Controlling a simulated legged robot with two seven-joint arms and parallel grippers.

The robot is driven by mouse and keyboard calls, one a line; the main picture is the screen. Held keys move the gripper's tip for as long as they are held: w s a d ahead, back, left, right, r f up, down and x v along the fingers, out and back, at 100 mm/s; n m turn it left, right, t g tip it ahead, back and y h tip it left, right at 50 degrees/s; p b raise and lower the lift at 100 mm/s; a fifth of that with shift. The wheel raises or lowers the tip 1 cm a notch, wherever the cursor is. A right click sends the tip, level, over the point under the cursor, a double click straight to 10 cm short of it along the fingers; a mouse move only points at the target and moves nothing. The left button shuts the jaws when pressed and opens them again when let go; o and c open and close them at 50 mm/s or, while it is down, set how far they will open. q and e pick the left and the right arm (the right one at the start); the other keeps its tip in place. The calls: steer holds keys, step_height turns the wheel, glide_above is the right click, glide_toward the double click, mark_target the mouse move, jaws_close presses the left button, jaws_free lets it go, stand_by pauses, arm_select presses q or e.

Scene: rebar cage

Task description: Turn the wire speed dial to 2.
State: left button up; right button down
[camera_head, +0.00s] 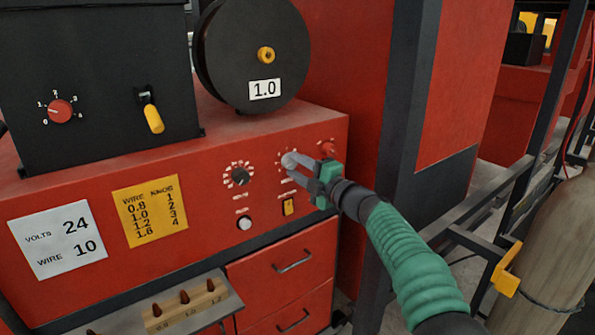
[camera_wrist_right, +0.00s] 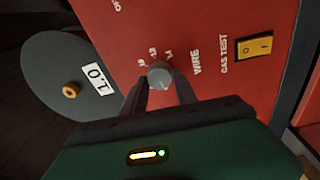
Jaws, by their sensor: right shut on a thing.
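The wire dial is a small grey knob (camera_head: 288,160) on the red machine's front panel. In the right wrist view the same knob (camera_wrist_right: 160,74) sits beside the printed word WIRE, with small numbers around it. My right gripper (camera_head: 297,167) has its two grey fingers on either side of the knob, shut on it. The fingers (camera_wrist_right: 160,91) also show in the right wrist view. The dial's pointer is too small to read. My left gripper is not in view.
A dark knob (camera_head: 240,176) is left of the wire dial, with a yellow switch (camera_head: 289,207) below. A yellow chart (camera_head: 150,211) lists WIRE 1.0 as KNOB 2. A white card (camera_head: 57,241) reads VOLTS 24, WIRE 10. The wire spool (camera_head: 225,50) is labelled 1.0.

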steer(key=n+b, duration=0.1)
steer(key=n, duration=0.4)
steer(key=shift+f, duration=0.1)
steer(key=shift+d+r+n+g+b, duration=0.15)
steer(key=shift+n+g+b, duration=0.3)
steer(key=shift+n, duration=0.95)
steer(key=shift+r+h, duration=0.2)
steer(key=shift+h, duration=0.1)
